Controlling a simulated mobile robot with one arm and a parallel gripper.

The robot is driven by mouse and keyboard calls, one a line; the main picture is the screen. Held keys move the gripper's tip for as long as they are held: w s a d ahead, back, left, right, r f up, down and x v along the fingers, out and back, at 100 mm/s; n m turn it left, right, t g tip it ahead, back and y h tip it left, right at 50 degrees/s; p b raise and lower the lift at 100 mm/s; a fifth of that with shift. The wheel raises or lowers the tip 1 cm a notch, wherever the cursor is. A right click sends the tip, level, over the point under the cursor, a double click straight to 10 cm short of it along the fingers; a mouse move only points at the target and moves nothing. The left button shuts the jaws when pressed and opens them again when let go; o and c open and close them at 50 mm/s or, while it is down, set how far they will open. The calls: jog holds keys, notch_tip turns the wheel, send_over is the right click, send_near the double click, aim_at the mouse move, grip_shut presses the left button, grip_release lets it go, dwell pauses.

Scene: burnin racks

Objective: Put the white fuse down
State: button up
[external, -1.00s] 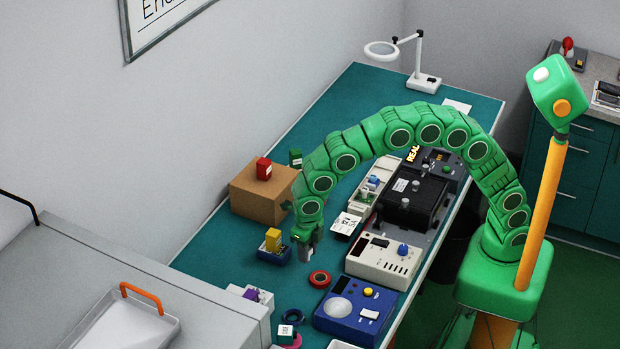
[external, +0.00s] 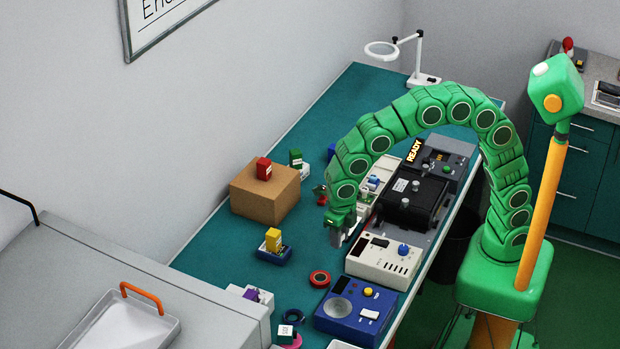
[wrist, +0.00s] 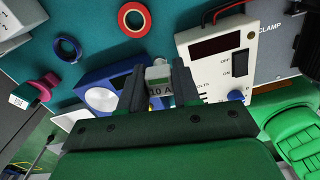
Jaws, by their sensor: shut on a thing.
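The white fuse (wrist: 159,75), a small block marked "10 A", is between my gripper's dark fingers (wrist: 160,88) in the wrist view. My gripper is shut on it. In the external view my gripper (external: 338,236) hangs over the teal bench, just left of the white power supply (external: 383,258). The fuse is hard to make out there. I cannot tell how high above the bench it is.
A red ring (external: 319,279) and a blue meter box (external: 356,311) lie in front. A yellow block in a blue holder (external: 274,246) and a cardboard box (external: 265,191) stand to the left. A black fixture (external: 412,198) stands to the right.

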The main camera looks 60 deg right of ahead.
jog(key=w+d+m, duration=0.4)
jog(key=w+d, duration=0.5)
jog(key=d, duration=0.3)
jog(key=w+d+m, duration=0.4)
jog(key=w+d, duration=0.5)
jog(key=d, duration=0.3)
jog(key=w+d+m, duration=0.2)
jog(key=d+m, duration=0.2)
jog(key=d, duration=1.1)
jog(key=w+d+m, duration=0.2)
jog(key=d+m, duration=0.2)
jog(key=d, duration=1.1)
jog(key=shift+w+d+f, duration=0.6)
jog(key=shift+w+f, duration=0.9)
jog(key=shift+w, duration=0.6)
jog(key=shift+w+d+f, duration=0.65)
jog(key=shift+w+f, duration=0.85)
jog(key=shift+w, duration=0.65)
jog(key=shift+w+d+f, duration=0.6)
jog(key=shift+w+f, duration=0.9)
jog(key=shift+w, duration=0.6)
jog(key=shift+f, duration=0.1)
